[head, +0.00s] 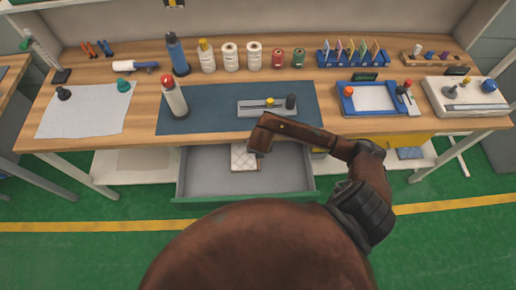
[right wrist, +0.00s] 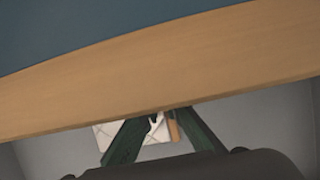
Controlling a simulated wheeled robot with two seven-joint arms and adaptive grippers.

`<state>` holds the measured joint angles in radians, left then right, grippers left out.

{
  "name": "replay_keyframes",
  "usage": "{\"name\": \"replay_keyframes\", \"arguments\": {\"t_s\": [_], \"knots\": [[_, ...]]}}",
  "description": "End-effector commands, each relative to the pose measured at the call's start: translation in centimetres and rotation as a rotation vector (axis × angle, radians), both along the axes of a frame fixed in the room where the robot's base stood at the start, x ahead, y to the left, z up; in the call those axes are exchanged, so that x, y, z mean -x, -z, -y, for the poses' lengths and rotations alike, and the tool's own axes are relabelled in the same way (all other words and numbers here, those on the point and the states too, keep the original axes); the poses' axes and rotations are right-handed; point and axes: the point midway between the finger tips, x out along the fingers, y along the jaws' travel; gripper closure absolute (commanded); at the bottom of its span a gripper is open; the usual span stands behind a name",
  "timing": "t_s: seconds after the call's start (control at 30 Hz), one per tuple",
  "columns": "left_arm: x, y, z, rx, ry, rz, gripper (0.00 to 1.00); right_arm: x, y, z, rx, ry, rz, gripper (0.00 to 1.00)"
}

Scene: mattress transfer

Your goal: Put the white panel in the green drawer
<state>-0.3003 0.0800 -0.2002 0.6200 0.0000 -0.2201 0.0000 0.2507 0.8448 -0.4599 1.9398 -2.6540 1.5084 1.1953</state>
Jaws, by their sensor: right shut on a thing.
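The green drawer (head: 215,200) is open under the middle of the workbench, with a bare grey interior. The white panel (head: 243,156), small and quilted with a brown lower edge, shows over the drawer's interior, close to the bench's front edge. My right gripper (right wrist: 167,117) is shut on the white panel (right wrist: 103,132), which shows between and beside its green fingers in the right wrist view. In the head view my right arm hides the fingers and part of the panel. I cannot tell whether the panel touches the drawer floor. My left gripper is not in view.
The bench's front edge (right wrist: 200,70) overhangs the rear of the drawer, close to my right gripper. On the blue mat (head: 215,110) stand a red-capped bottle (head: 174,98) and a grey fixture (head: 262,108). The drawer's left side is free.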

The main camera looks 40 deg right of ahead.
Motion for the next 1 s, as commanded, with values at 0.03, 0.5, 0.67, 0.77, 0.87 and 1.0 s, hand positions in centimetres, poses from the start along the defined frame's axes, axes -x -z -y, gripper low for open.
{"name": "replay_keyframes", "arguments": {"t_s": [0.03,0.5,0.67,0.77,0.87,1.0], "knots": [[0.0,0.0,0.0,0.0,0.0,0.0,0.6,0.0,0.0,0.0,0.0,0.0,0.0,0.93],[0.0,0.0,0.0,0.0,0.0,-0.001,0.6,0.0,0.0,0.0,0.0,0.0,0.0,0.77],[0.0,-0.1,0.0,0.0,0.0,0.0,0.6,0.2,-0.9,-0.1,0.0,0.0,0.002,0.77],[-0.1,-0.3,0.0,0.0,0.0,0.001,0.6,0.7,-2.5,-0.4,0.001,-0.002,0.004,0.77],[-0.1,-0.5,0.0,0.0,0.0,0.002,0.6,1.4,-4.5,-0.9,-0.001,-0.002,0.005,0.77],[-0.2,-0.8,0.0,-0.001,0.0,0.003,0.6,2.4,-7.2,-1.4,0.0,-0.002,0.005,0.77]]}}
